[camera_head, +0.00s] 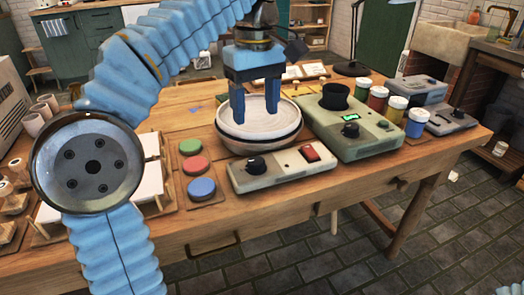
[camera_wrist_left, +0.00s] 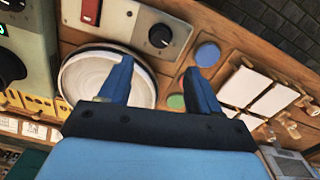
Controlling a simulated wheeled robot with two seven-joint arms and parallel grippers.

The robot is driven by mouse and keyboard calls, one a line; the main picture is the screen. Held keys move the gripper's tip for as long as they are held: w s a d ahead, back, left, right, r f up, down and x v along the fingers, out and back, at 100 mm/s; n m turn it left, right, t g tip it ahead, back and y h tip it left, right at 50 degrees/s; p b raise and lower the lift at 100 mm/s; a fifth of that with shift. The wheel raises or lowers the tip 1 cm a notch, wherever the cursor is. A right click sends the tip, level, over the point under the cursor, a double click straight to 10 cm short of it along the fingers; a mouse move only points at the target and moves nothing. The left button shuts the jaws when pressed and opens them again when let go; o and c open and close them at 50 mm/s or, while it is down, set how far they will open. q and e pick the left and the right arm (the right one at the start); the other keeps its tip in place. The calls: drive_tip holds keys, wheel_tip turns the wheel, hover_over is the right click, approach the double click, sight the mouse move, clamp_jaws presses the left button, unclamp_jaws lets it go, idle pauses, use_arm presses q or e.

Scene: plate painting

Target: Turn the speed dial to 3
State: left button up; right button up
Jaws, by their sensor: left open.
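A grey control box (camera_head: 282,173) stands at the table's front edge with a black dial (camera_head: 257,164) and a red switch (camera_head: 310,153). The dial also shows in the left wrist view (camera_wrist_left: 160,36), with marks around it too small to read. My left gripper (camera_head: 255,112) is open and empty, fingers pointing down, above the pale round plate (camera_head: 288,108) behind the box. In the left wrist view the left gripper (camera_wrist_left: 158,70) is apart from the dial. My right gripper is not in view.
A larger green-grey box (camera_head: 365,143) with a lit display and its own knob stands to the right. Several paint jars (camera_head: 416,123) stand beyond it. Green, red and blue discs (camera_head: 196,167) lie left of the plate. White tiles (camera_wrist_left: 277,101) lie farther left.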

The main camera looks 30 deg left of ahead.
sight(256, 160)
use_arm(q)
wheel_tip(256, 160, down, 12)
drive_tip(key=b, duration=0.3)
drive_tip(key=shift+r, duration=0.1)
drive_tip(key=c, duration=1)
drive_tip(key=shift+c, duration=0.2)
